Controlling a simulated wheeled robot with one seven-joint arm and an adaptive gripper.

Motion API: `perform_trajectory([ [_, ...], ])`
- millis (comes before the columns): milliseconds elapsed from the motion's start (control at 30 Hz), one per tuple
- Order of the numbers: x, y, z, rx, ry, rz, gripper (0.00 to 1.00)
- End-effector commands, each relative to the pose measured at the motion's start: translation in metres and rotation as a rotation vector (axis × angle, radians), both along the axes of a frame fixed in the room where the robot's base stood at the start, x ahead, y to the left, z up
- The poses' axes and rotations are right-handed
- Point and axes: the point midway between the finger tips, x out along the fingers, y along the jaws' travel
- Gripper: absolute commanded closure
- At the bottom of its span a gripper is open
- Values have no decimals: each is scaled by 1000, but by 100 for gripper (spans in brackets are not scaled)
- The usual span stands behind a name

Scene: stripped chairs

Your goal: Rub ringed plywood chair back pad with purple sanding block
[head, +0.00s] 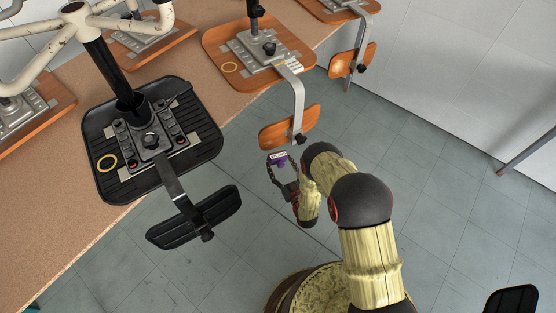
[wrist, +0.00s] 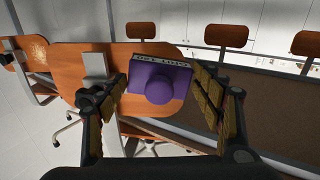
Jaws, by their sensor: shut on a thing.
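My gripper (head: 280,163) is shut on the purple sanding block (head: 277,156), which shows between the two fingers in the wrist view (wrist: 160,82). The block has a round purple knob and a lettered edge. The block is just below the pad in the head view. In the wrist view the block overlaps the right part of the pad (wrist: 68,60); I cannot tell whether they touch.
Another plywood back pad (head: 345,62) hangs farther right. The chairs rest on a brown bench (head: 40,250).

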Motion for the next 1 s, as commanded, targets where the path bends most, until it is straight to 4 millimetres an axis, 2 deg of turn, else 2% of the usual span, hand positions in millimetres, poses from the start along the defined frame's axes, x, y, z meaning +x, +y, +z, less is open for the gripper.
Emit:
perform_trajectory([
  [467, -5, -2, 1, 1, -2, 0, 61],
  [800, -28, -13, 0, 0, 0, 0, 61],
  [1000, -31, -15, 0, 0, -1, 0, 61],
])
